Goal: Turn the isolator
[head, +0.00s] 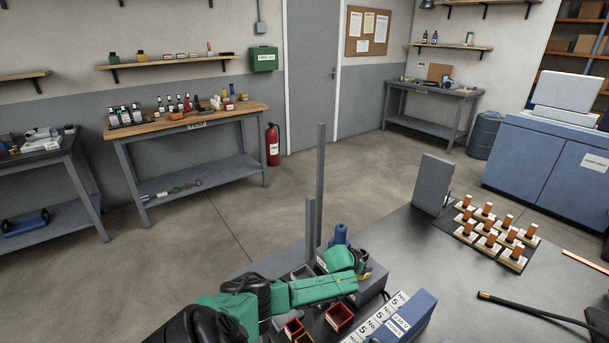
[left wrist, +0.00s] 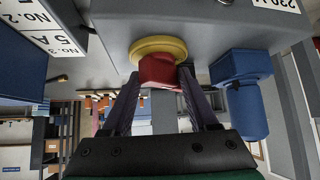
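The isolator shows in the left wrist view as a red knob (left wrist: 158,73) on a round yellow plate (left wrist: 150,47), on the face of a grey box (left wrist: 110,22). The two dark fingers of my left gripper (left wrist: 160,82) lie against both sides of the red knob, with no clear gap. In the head view my green left arm reaches from the lower left to the grey box, with the left gripper (head: 359,258) at its far side. The arm hides the knob there. My right gripper is not in view.
A blue connector (left wrist: 245,92) sticks out beside the knob; it also shows in the head view (head: 340,236). Grey posts (head: 320,190) stand behind the arm. Red bins (head: 340,317) and a blue labelled box (head: 412,312) lie near. Several wooden blocks with copper-coloured pieces (head: 490,236) stand at right.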

